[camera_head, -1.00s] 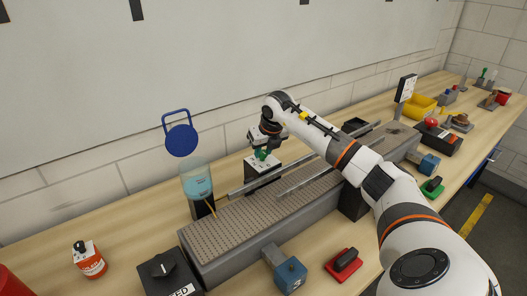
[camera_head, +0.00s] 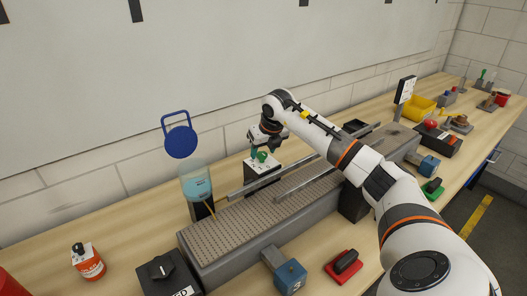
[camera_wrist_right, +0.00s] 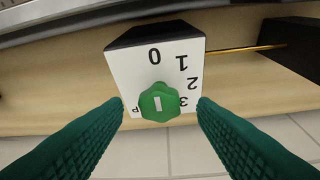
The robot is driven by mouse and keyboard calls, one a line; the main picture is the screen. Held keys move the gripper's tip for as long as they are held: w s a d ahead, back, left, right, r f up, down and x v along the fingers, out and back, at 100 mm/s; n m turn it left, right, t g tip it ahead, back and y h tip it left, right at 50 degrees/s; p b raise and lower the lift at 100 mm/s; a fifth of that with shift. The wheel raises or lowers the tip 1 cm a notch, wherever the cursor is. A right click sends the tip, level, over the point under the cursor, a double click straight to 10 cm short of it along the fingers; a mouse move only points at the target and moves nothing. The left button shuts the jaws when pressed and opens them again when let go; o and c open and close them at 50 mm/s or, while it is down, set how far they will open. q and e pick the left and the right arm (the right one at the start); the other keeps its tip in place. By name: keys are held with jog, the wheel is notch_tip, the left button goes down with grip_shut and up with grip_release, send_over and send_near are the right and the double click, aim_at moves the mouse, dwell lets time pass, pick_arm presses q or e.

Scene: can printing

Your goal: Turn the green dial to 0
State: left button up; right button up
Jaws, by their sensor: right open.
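The green dial (camera_wrist_right: 158,102) sits on a white panel (camera_wrist_right: 130,76) on a dark box. The panel carries 0, 1, 2, 3 and a partly hidden letter, all upside down in the wrist view. The dial's white mark runs nearly straight up the picture, roughly in line with the 0; which end is the pointer I cannot tell. In the head view the dial (camera_head: 262,156) is small, just under my right gripper (camera_head: 267,146). The right gripper is open, its green fingers on either side of the dial with gaps. My left gripper is out of view.
A perforated conveyor (camera_head: 240,225) with metal rails runs in front of the dial box. A black knob box (camera_head: 165,272) and a red-based black switch (camera_head: 343,264) are nearer. Wall lies behind.

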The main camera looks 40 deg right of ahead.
jog(key=b+v, duration=0.2)
jog(key=v, duration=0.9)
jog(key=shift+s+r, duration=0.1)
jog(key=shift+r, duration=0.05)
